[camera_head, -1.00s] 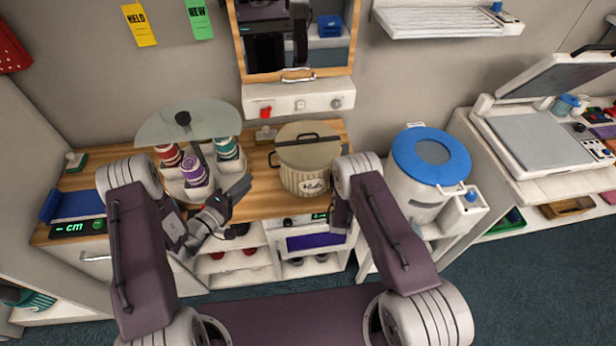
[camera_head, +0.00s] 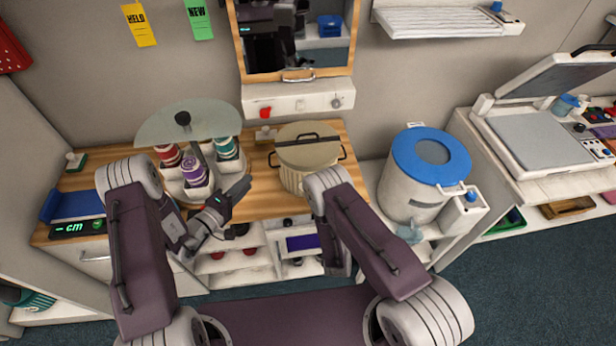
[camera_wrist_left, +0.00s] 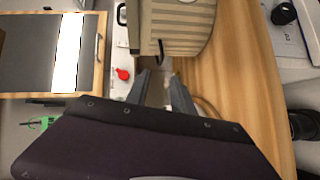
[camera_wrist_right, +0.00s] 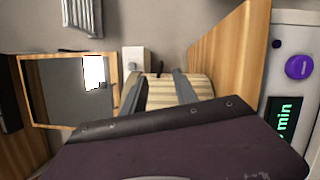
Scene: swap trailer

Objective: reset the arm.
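My left gripper (camera_head: 236,192) is above the front of the wooden counter, between the thread carousel and the pot. In the left wrist view (camera_wrist_left: 158,84) its fingers are apart with nothing between them. My right arm (camera_head: 350,225) is bent in front of the pot, its forearm hanging down before the shelves. The right gripper is hidden in the head view. In the right wrist view (camera_wrist_right: 160,82) its fingers are spread, and the striped pot shows beyond them, apart from them.
A lidded pot (camera_head: 306,148) and a carousel (camera_head: 170,122) of thread spools stand on the counter (camera_head: 262,200). A blue-lidded bin (camera_head: 432,155) is to the right. A flat press (camera_head: 530,140) is farther right. A framed mirror (camera_head: 345,62) hangs behind.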

